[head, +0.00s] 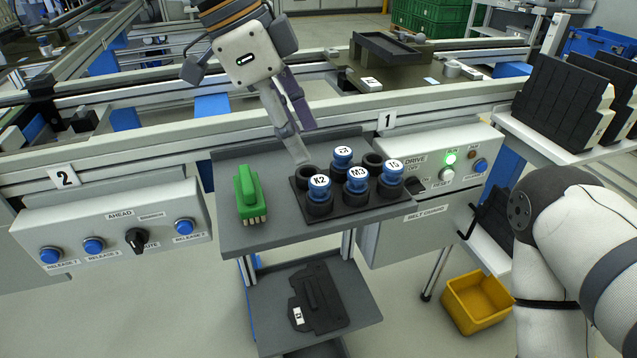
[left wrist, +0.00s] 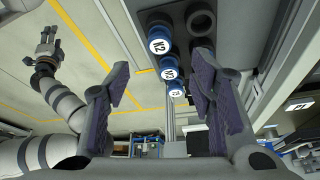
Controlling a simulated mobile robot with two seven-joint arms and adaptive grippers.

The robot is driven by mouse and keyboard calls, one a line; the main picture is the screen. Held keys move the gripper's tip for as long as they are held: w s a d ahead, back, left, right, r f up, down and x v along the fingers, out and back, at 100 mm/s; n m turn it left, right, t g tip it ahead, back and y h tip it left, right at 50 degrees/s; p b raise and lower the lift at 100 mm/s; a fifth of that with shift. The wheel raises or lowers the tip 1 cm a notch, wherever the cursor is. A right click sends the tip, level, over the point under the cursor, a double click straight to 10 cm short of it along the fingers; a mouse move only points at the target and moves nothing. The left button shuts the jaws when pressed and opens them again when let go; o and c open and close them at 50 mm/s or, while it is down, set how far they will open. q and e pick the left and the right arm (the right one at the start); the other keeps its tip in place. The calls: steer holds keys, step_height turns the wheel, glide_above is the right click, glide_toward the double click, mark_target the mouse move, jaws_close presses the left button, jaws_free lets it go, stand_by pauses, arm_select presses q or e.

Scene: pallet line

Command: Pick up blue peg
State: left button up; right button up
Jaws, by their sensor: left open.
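Several blue pegs with white round labels stand upright in a black holder (head: 345,205) on the grey cart top. The front-left blue peg (head: 319,186) reads K2, the middle peg (head: 357,178) reads M3 and the right peg (head: 392,173) looks like T5. A back peg (head: 343,155) has a label I cannot read surely. My left gripper (head: 304,143) is open and empty above the holder's back-left side. In the left wrist view, pegs (left wrist: 161,42) show beyond and between its fingers. My right gripper (left wrist: 46,40) is small in the left wrist view; its jaw state is unclear.
Button panels (head: 112,225) stand on both sides of the cart. A conveyor rail (head: 130,158) runs behind. A yellow bin (head: 478,302) sits on the floor at right. The holder has empty sockets at the back.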

mark_target(319, 181)
arm_select(q)
steer(key=x, duration=0.7)
steer(key=shift+f, duration=0.35)
jaws_close()
